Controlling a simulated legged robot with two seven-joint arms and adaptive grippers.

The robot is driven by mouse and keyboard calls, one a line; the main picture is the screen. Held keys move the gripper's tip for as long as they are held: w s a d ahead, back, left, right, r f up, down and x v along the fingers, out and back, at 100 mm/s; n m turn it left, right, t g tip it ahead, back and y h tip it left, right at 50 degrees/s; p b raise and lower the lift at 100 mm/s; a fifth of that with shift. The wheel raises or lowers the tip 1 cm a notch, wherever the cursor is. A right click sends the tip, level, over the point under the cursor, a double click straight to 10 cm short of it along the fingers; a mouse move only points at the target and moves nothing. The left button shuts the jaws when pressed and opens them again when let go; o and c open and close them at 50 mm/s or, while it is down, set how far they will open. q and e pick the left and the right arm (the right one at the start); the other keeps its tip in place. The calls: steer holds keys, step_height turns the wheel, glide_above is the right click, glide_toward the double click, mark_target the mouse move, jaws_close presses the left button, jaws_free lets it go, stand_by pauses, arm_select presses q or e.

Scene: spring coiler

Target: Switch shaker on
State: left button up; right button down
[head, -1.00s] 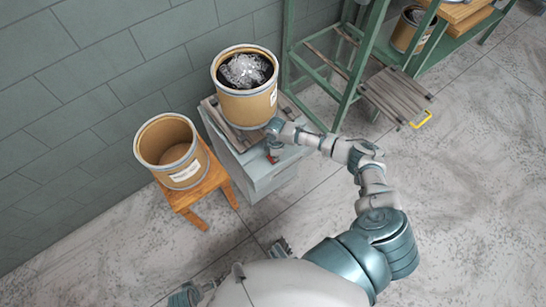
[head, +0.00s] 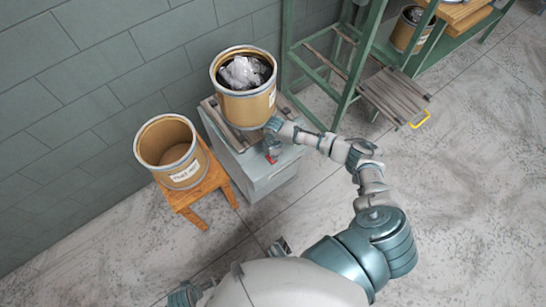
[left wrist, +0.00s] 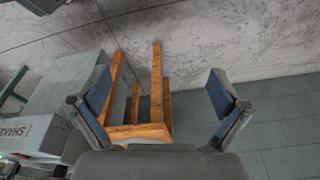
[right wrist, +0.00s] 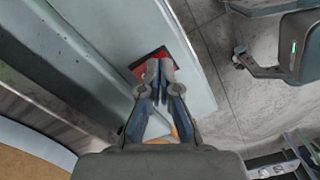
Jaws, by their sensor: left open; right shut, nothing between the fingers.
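The shaker is a grey box (head: 265,174) under a brown drum (head: 246,108) in the head view. The lettering on its side shows at the left edge of the left wrist view (left wrist: 18,131). A small red part (head: 271,158) is on the shaker's front edge; it also shows in the right wrist view (right wrist: 152,64). My right gripper (right wrist: 159,62) is shut and empty, its fingertips over the red part. I cannot tell whether they touch it. My left gripper (left wrist: 158,78) is open and empty, away from the shaker.
An empty brown drum (head: 186,175) stands on a wooden stool (head: 212,181) left of the shaker. A green metal frame (head: 345,105) stands to the right, with a slatted shelf (head: 397,95). The floor at right is clear.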

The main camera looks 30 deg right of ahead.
steer(key=shift+a+r+p, duration=0.45)
steer(key=shift+r+p, duration=0.05)
steer(key=shift+r, duration=0.3)
steer(key=shift+r+p, duration=0.3)
steer(key=shift+d+r+p, duration=0.35)
steer(key=shift+r+p, duration=0.1)
steer(key=shift+p, duration=0.1)
steer(key=shift+a+r+p, duration=0.25)
steer(key=shift+r+p, duration=0.45)
steer(key=shift+r, duration=0.1)
steer(key=shift+d+r+p, duration=0.15)
steer(key=shift+r+p, duration=0.5)
arm_select(q)
steer(key=s+f, duration=0.3)
steer(key=f, duration=0.4)
steer(key=s+a+f, duration=0.1)
steer(key=s+f, duration=0.2)
steer(key=f, duration=0.3)
steer(key=shift+a+f+g, duration=0.15)
steer(key=shift+f+g, duration=0.15)
steer(key=shift+f, duration=0.05)
steer(key=shift+s, duration=0.1)
